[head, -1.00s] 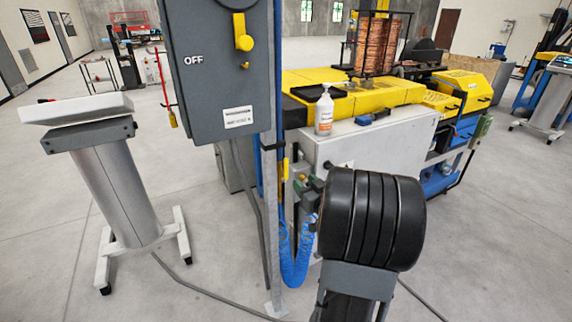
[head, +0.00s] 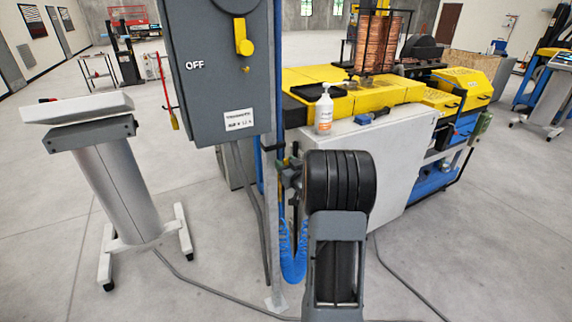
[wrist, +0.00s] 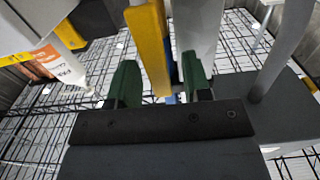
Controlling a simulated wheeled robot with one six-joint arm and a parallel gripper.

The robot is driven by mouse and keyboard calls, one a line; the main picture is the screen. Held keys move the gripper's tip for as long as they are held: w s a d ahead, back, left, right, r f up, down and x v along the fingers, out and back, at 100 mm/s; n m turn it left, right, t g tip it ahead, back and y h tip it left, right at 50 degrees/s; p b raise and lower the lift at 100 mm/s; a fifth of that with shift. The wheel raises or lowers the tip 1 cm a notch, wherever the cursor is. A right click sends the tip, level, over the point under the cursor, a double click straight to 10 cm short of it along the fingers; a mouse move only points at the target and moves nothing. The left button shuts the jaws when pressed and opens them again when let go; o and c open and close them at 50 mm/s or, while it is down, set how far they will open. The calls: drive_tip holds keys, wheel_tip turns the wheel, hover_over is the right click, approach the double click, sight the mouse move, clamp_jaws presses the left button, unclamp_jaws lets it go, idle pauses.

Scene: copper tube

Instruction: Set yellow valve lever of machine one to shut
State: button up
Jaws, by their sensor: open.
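The yellow valve lever (wrist: 148,45) shows in the wrist view as a long yellow bar, slightly tilted. Its lower end reaches between the two green fingertips of my gripper (wrist: 160,80), nearer the left one. The fingers are apart, one on each side of the bar; I cannot tell whether either touches it. In the head view my gripper (head: 289,180) is at the grey post, mostly hidden behind my black wrist, and the lever cannot be made out there.
A grey switch box (head: 215,75) with a yellow handle (head: 243,38) hangs on the post. A coiled blue hose (head: 293,265) hangs below my gripper. A pump bottle (head: 324,110) stands on the white cabinet (head: 385,155) to the right. A grey pedestal (head: 115,190) stands left.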

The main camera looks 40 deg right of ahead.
clamp_jaws()
idle(0.4)
